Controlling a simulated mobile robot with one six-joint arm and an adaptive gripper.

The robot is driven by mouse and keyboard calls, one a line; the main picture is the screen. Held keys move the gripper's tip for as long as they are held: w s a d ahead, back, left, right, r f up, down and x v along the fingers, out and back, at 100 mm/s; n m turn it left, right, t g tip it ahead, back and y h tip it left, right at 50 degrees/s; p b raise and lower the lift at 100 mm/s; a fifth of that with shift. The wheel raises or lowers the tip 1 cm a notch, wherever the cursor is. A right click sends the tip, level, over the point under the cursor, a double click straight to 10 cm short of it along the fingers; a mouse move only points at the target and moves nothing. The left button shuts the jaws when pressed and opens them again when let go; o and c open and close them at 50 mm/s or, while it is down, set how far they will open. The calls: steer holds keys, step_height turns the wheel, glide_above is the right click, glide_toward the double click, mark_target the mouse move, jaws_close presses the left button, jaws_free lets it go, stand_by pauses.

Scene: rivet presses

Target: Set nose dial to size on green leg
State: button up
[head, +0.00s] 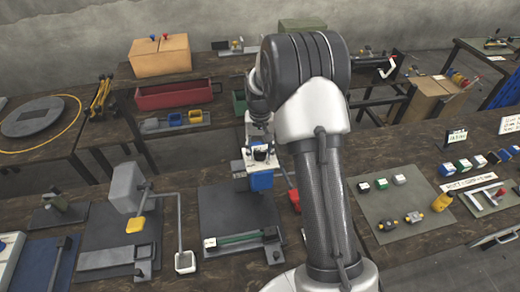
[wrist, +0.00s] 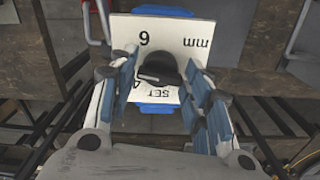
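A white dial plate (wrist: 200,36) shows in the wrist view, marked "6", "mm" and "SET" and seen upside down, with blue body parts above and below it. A black knob (wrist: 160,68) stands at its middle. My gripper (wrist: 160,76) is open, its blue-padded fingers on either side of the knob; whether either pad touches it is unclear. In the head view my gripper (head: 259,146) is over the blue press head (head: 260,180) and partly hides the dial. A green bar (head: 238,238) lies low on that press's dark base plate (head: 217,212).
A grey press with a yellow part (head: 135,224) stands to the left. A red lever end (head: 294,198) is close right of the blue head, beside my arm. A grey mat (head: 398,207) with small blocks lies farther right. A red bin (head: 175,94) is on the rear bench.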

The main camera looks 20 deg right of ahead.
mark_target(260, 151)
steer(key=shift+o, duration=1.3)
step_height(260, 151, up, 12)
